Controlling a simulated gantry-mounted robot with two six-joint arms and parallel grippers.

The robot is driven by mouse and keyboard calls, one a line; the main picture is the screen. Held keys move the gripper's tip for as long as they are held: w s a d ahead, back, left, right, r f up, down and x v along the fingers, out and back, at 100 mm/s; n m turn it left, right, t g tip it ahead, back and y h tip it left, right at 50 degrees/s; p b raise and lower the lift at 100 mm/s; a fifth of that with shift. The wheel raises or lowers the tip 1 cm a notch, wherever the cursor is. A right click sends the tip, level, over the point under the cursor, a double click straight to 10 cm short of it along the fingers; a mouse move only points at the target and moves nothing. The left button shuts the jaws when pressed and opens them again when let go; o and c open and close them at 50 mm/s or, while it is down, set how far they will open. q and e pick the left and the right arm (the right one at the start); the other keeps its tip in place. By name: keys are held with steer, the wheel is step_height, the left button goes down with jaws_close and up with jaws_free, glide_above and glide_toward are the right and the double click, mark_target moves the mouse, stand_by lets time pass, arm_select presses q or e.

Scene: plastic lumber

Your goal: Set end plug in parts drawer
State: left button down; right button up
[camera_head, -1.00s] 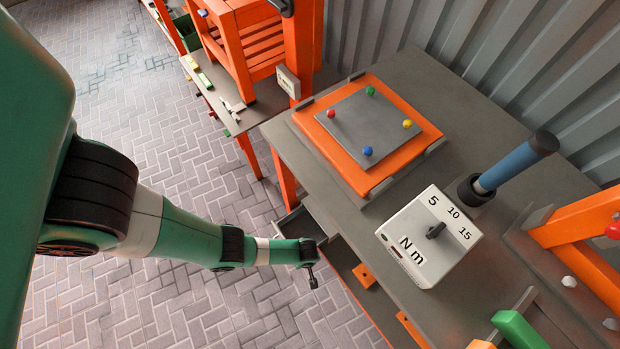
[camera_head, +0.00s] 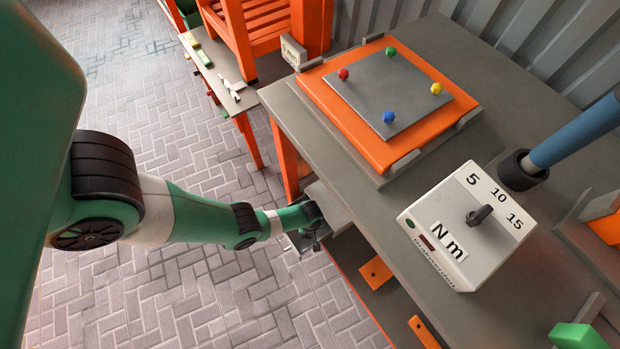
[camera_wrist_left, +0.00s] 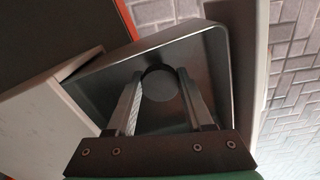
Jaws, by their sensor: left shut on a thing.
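My left gripper (camera_head: 313,238) is low beside the workbench's left edge, at the open parts drawer (camera_head: 334,208) under the bench top. In the left wrist view, the gripper's fingers (camera_wrist_left: 160,76) are shut on a dark round end plug (camera_wrist_left: 160,84). The plug is between the fingertips, over the inside of the grey drawer (camera_wrist_left: 227,75). I cannot tell whether it touches the drawer floor. In the head view the plug is not distinguishable. My right gripper is not in view.
The bench top (camera_head: 315,120) overhangs beside my left wrist. On it are an orange fixture (camera_head: 345,115) with coloured knobs, a white torque box (camera_head: 465,225) and a blue-handled tool (camera_head: 575,135). Orange brackets (camera_head: 376,272) sit below the bench edge. Paved floor lies open at left.

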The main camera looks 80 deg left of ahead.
arm_select(q)
steer(key=shift+d+f, duration=0.1)
steer(key=shift+f, duration=0.25)
steer(key=c, duration=0.7)
jaws_free()
steer(key=shift+f, duration=0.1)
steer(key=shift+c, duration=0.2)
steer(key=o, duration=0.5)
steer(key=shift+c, duration=0.2)
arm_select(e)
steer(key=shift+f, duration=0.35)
arm_select(q)
step_height(320, 180, up, 12)
steer(key=p, duration=1.2)
steer(key=shift+r+p, duration=0.25)
steer(key=shift+p, duration=0.05)
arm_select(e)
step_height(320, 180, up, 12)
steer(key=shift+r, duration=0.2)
